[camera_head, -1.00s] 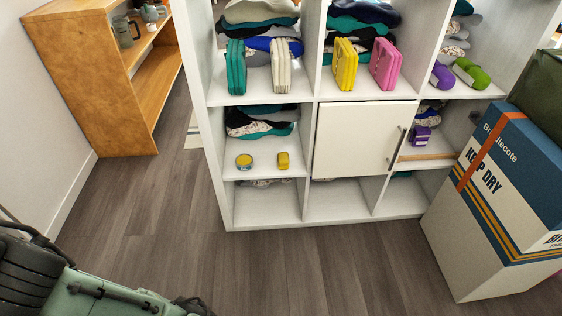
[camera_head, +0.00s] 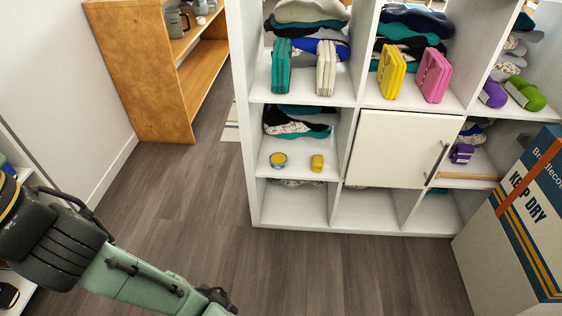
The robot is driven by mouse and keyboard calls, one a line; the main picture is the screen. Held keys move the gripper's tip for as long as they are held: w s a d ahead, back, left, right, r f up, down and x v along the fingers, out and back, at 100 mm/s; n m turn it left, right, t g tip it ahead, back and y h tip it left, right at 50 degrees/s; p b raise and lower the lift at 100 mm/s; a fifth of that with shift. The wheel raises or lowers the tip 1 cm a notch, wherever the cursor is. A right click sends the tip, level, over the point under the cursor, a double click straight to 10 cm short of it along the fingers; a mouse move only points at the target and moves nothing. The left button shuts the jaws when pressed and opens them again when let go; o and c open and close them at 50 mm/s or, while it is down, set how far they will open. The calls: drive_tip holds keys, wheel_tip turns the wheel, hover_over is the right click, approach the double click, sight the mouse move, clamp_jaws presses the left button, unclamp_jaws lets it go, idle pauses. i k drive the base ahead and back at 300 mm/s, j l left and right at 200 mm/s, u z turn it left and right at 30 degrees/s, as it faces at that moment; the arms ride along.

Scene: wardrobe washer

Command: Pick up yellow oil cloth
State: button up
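A yellow folded cloth-like piece (camera_head: 391,73) stands upright on the white shelf unit's upper middle compartment, beside a pink one. I cannot tell for sure which yellow thing is the oil cloth. My arm reaches in from the lower left, well short of the shelf unit. Its far end runs out at the bottom edge, and my gripper does not show.
The white shelf unit (camera_head: 297,228) has a closed cabinet door (camera_head: 402,148) right of the small yellow thing. A large "KEEP DRY" box (camera_head: 495,265) stands on the floor at right. A wooden shelf (camera_head: 157,88) stands back left. The floor (camera_head: 290,275) before the unit is clear.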

sight(317, 163)
drive_tip(key=i+j+z, duration=0.2)
drive_tip(key=j+z, duration=0.15)
drive_tip(key=j, duration=0.3)
drive_tip(key=i+j+z, duration=0.3)
drive_tip(key=i+j, duration=0.1)
drive_tip(key=i, duration=0.3)
drive_tip(key=i+j, duration=0.1)
drive_tip(key=i, duration=0.25)
